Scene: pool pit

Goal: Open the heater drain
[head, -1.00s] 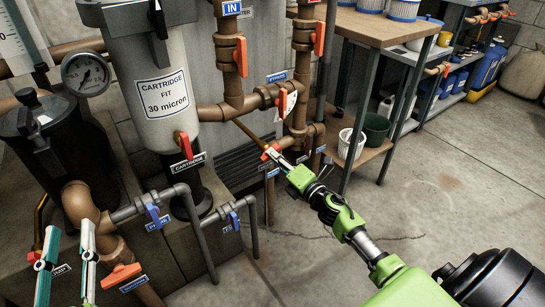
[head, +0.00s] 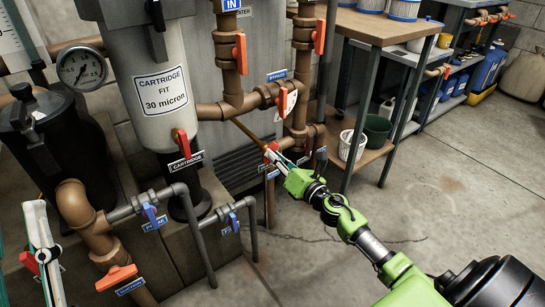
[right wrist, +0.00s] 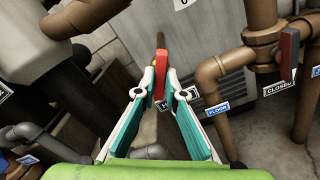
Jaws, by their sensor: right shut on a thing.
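The heater drain's red lever (right wrist: 160,66) stands between the fingertips of my right gripper (right wrist: 162,80) in the right wrist view. The gripper is shut on it. In the head view only a little red (head: 272,147) shows at the tips of my right gripper (head: 277,154), beside the brown pipes under the heater panel. The label behind the fingers is mostly hidden; only an "H" shows. My left gripper (head: 22,258) is partly cut off at the lower left edge.
The cartridge filter (head: 163,95) and its valves stand to the left. The concrete floor at right is clear.

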